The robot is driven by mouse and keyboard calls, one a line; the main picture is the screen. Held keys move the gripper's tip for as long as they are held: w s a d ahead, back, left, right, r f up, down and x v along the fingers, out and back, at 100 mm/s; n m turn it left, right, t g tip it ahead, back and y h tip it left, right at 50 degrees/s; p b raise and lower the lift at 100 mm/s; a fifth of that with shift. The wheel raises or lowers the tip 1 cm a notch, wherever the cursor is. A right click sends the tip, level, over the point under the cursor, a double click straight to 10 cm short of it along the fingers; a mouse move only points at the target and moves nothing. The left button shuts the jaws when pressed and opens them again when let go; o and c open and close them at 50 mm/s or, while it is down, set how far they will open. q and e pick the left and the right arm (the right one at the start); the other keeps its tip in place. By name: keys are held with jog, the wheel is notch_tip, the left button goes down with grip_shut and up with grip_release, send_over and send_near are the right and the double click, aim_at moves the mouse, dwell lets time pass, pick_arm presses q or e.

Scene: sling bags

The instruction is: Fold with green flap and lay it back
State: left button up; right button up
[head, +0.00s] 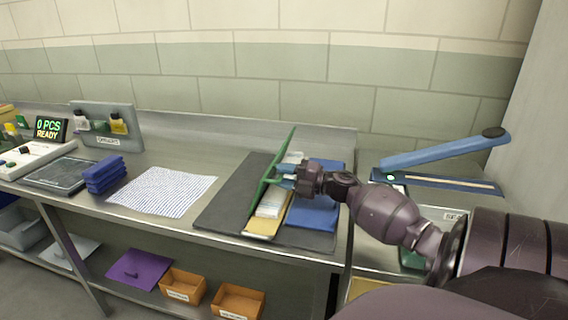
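The green flap (283,150) stands raised and tilted above the dark mat (236,193). My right gripper (279,180) is at the lower right part of the green flap, its fingertips touching or very close to it. The fingers look closed around its edge, but the contact is partly hidden. Beneath and beside the flap lie a pale, yellowish open piece (263,225) with a clear packet (272,204) on it, and a blue folded piece (313,212). My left gripper is not in view.
A checked cloth (163,190) and stacked blue cloths (104,173) lie left of the mat. A blue-armed sealer (440,160) stands at right, near my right arm. Orange bins (237,300) and a purple sheet (139,268) are on the shelf below.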

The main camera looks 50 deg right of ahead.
jog(key=v, duration=1)
jog(key=shift+s+d, duration=0.2)
jog(key=shift+s, duration=0.15)
jog(key=shift+a+f, duration=0.1)
